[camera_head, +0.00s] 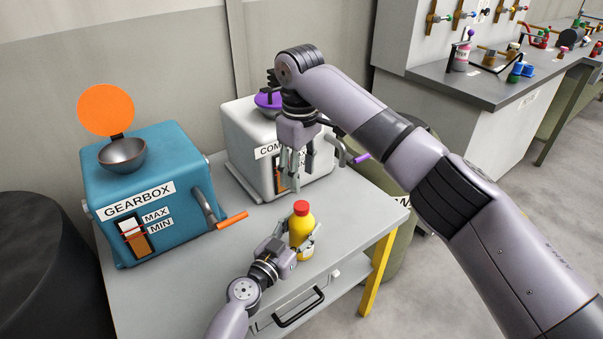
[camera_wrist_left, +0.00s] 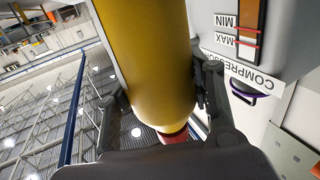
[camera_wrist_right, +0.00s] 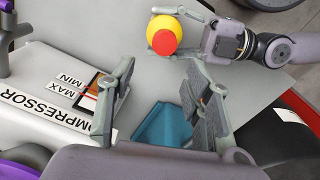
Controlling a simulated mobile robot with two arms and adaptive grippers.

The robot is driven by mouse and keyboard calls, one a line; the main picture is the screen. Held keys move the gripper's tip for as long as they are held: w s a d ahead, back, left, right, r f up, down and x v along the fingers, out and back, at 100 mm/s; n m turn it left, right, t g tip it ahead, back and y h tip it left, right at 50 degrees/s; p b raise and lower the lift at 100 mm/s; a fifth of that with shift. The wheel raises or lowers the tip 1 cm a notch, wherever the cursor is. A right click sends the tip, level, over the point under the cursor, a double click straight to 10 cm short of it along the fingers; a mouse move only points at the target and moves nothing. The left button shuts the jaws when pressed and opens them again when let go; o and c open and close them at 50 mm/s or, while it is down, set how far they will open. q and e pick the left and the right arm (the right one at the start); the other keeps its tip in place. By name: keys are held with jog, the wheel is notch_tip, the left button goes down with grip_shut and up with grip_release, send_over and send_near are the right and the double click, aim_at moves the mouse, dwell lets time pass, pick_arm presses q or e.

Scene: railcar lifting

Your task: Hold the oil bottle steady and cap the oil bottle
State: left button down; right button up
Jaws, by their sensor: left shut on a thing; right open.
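The yellow oil bottle (camera_head: 301,229) stands upright near the front of the grey table, with a red cap (camera_head: 301,207) on its top. My left gripper (camera_head: 303,247) is shut around the bottle's body; the bottle fills the space between its fingers in the left wrist view (camera_wrist_left: 150,60). My right gripper (camera_head: 290,170) is open and empty, above and behind the bottle, in front of the compressor. In the right wrist view the red cap (camera_wrist_right: 165,42) shows beyond the open fingers, seen from above, apart from them. Whether the cap is fully seated cannot be told.
The blue gearbox (camera_head: 150,185) with an open orange lid (camera_head: 106,110) and orange handle stands at the left. The white compressor (camera_head: 245,140) with a purple lid stands behind the right gripper. Bare tabletop (camera_head: 180,285) lies left of the bottle. A drawer handle (camera_head: 298,307) is at the front.

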aim_at(302, 205)
jog(key=n, duration=0.5)
jog(key=shift+s+d+f+n, duration=0.15)
jog(key=shift+s+f+n, duration=0.05)
jog(key=shift+s+n, duration=0.15)
jog(key=shift+f, duration=0.1)
jog(key=shift+f, duration=3.95)
jog(key=shift+c, duration=0.2)
grip_shut()
jog(key=m, duration=0.5)
jog(key=shift+o, duration=0.5)
grip_release()
